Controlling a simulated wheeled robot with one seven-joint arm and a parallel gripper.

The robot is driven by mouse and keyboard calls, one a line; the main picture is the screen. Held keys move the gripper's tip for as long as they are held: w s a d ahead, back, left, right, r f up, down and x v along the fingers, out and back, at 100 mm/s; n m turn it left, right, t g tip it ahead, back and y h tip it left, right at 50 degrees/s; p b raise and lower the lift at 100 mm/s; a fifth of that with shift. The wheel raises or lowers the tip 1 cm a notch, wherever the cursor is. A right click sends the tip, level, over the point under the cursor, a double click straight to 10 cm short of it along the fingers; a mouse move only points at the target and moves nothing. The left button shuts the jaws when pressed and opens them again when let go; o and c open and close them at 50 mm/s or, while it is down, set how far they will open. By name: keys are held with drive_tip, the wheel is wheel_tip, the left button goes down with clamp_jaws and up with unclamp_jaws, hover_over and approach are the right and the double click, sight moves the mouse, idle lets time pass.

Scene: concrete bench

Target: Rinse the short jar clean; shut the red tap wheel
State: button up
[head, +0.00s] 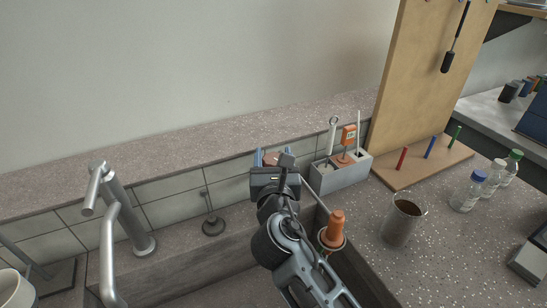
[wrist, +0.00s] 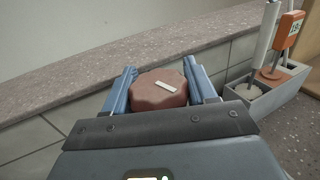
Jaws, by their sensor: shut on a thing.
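The red tap wheel (wrist: 158,90), a dull red scalloped knob with a pale mark on top, sits between the two blue fingers of my gripper (wrist: 163,74) in the wrist view. The gripper is shut on its sides. In the head view my gripper (head: 272,154) is at the tiled back wall of the sink, and only a bit of the wheel shows. A greyish open vessel (head: 399,226) with brown inside stands on the right counter; I cannot tell whether it is the short jar. A steel tap (head: 128,215) stands at the left; no water is visible.
A grey caddy (head: 342,174) with upright tools and an orange tag stands right of my gripper. An orange-topped item (head: 336,228) is close beside my arm. A peg board (head: 425,163) and capped bottles (head: 467,193) are further right. A white mug (head: 14,290) is at lower left.

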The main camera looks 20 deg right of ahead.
drive_tip(key=shift+c, duration=0.9)
drive_tip(key=shift+m+g+h, duration=0.4)
drive_tip(key=shift+m+h, duration=0.2)
drive_tip(key=shift+h, duration=0.3)
drive_tip(key=shift+d+m+g+h, duration=0.1)
drive_tip(key=shift+m+g+h, duration=0.6)
drive_tip(key=shift+h, duration=0.3)
drive_tip(key=shift+s+d+m+g+h, duration=0.1)
drive_tip(key=shift+s+m+g+h, duration=0.05)
drive_tip(key=shift+m+g+h, duration=0.35)
drive_tip(key=shift+s+d+m+g+h, duration=0.1)
drive_tip(key=shift+m+g+h, duration=0.3)
drive_tip(key=shift+m+h, duration=0.15)
drive_tip(key=o, duration=1)
drive_tip(key=shift+f+n+t+y, duration=0.1)
drive_tip(key=shift+n+t+y, duration=0.2)
drive_tip(key=shift+n+y, duration=0.05)
